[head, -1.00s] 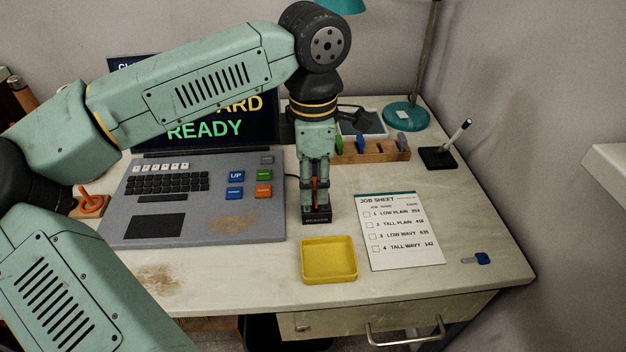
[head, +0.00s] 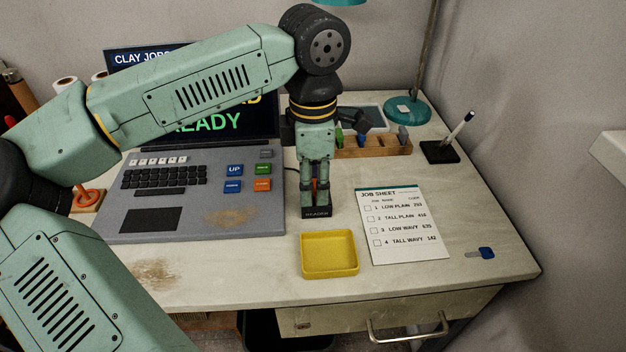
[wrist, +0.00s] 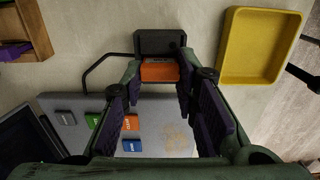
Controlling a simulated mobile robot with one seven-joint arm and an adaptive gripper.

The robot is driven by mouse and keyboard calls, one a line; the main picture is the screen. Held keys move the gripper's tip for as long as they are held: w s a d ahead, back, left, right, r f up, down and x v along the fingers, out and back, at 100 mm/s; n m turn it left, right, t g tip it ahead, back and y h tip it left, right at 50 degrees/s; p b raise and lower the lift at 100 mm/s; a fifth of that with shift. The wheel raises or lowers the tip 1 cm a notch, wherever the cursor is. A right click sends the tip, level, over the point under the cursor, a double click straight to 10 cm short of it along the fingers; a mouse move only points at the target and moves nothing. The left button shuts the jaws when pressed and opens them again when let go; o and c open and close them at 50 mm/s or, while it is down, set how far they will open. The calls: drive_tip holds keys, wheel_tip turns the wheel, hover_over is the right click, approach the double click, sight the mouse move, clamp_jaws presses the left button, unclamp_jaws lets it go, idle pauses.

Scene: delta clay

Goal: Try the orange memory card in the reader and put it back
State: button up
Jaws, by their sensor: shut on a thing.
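The orange memory card (wrist: 160,72) is between my fingertips, its flat end showing in the wrist view. My gripper (head: 315,187) is shut on it and points down directly over the card reader (head: 316,212). The black reader also shows in the wrist view (wrist: 160,42), right by the card. A little of the card's orange shows between the fingers in the head view. The card's lower end is hidden, so I cannot tell how far it sits in the slot. The screen (head: 210,122) is partly hidden by my arm and shows "READY" in green.
A wooden rack (head: 372,148) with several coloured cards stands behind the reader. A yellow tray (head: 330,273) lies in front, a job sheet (head: 405,228) to its right. The laptop-like console (head: 150,225) is left of the reader.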

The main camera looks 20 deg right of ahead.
drive_tip(key=shift+f, duration=0.1)
drive_tip(key=o, duration=0.8)
drive_tip(key=shift+o, duration=0.6)
drive_tip(key=shift+o, duration=1.2)
drive_tip(key=shift+r+p, duration=2.4)
drive_tip(key=shift+r, duration=1.15)
